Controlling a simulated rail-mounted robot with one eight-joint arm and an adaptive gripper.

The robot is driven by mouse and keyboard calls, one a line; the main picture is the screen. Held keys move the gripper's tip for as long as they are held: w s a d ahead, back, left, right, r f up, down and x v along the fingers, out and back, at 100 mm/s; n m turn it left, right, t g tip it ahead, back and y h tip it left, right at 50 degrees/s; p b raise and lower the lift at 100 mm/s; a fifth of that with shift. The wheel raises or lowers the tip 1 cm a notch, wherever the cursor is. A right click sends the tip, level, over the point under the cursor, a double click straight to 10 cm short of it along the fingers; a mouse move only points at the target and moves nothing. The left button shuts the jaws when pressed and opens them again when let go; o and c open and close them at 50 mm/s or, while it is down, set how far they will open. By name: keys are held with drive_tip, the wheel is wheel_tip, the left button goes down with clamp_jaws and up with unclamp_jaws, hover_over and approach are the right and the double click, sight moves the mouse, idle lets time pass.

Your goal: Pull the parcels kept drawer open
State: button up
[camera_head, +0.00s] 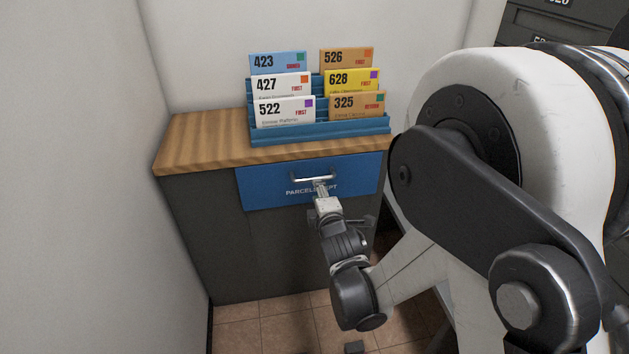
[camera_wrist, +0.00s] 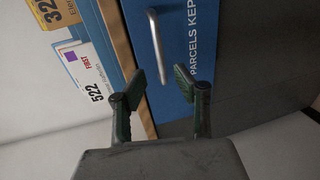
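The blue drawer front (camera_head: 262,187), lettered PARCELS KEPT, sits under the wooden counter top and looks shut against the dark cabinet. Its silver bar handle (camera_head: 304,178) runs across the upper middle. My gripper (camera_head: 320,188) is in front of the handle and covers part of the lettering. In the wrist view, my gripper (camera_wrist: 161,80) is open, with its two dark green fingers apart. The handle (camera_wrist: 155,40) lies ahead of the gap between them, on the blue drawer front (camera_wrist: 180,22). Contact between fingers and handle is not visible.
A blue rack (camera_head: 320,137) with several numbered letters stands on the wooden counter top (camera_head: 200,140). The dark cabinet (camera_head: 225,245) reaches the tiled floor. A pale wall (camera_head: 80,180) is close on the left. Dark mailboxes (camera_head: 560,25) are at upper right.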

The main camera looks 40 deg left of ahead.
drive_tip(key=b+x, duration=0.1)
drive_tip(key=x, duration=0.7)
drive_tip(key=shift+w+a+b, duration=0.15)
drive_tip(key=shift+b, duration=0.15)
clamp_jaws()
